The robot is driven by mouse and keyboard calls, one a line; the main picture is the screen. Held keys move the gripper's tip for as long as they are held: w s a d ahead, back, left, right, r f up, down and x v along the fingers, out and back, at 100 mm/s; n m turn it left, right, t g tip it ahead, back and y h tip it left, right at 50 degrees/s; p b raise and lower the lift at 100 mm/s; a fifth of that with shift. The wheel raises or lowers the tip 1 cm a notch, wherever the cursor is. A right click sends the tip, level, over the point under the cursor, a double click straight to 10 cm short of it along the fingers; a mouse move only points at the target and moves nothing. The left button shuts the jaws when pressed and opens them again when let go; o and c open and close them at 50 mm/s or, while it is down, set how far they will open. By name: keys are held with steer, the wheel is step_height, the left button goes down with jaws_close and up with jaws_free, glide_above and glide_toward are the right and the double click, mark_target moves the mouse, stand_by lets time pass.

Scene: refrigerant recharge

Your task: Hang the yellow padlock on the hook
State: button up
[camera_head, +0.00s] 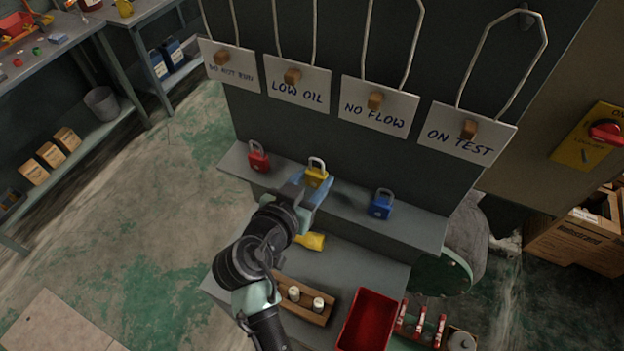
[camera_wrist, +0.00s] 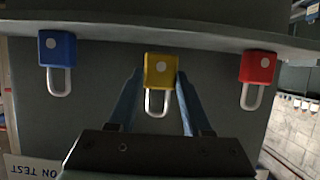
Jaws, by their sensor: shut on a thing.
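The yellow padlock (camera_head: 317,179) stands with its shackle up at the middle of the grey shelf, seemingly still at shelf height. My gripper (camera_head: 311,188) reaches it from the front, with its blue fingers on either side of the body. The wrist view is upside down; there the yellow padlock (camera_wrist: 160,70) sits between the fingertips of my gripper (camera_wrist: 159,76), its shackle pointing down in the picture. I cannot clearly make out the hook. A small grey piece (camera_head: 526,18) shows at the top of the right sign's cord, but I cannot tell what it is.
A red padlock (camera_head: 259,157) stands left and a blue padlock (camera_head: 381,204) right on the shelf (camera_head: 344,202). Several signs, including LOW OIL (camera_head: 296,93), hang above with wooden blocks. Below are a red tray (camera_head: 368,322) and a yellow item (camera_head: 311,241).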

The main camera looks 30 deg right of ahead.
steer(key=s+a, duration=0.5)
steer(key=a, duration=0.1)
steer(key=shift+s+a+b, duration=0.15)
steer(key=shift+a+b, duration=0.15)
steer(key=shift+a, duration=0.05)
stand_by(0.5)
stand_by(0.5)
steer(key=s+a+f+n+t+y+b, duration=0.2)
steer(key=a+f+n+y, duration=0.3)
steer(key=f, duration=0.4)
steer(key=s+a+f+n+t+y+b, duration=0.3)
steer(key=a+f+n+y+b, duration=0.1)
steer(key=f, duration=0.5)
steer(key=shift+s+a+f+n+y+b, duration=0.25)
steer(key=shift+a+n+y, duration=0.5)
steer(key=shift+a, duration=0.4)
steer(key=shift+w+d, duration=0.1)
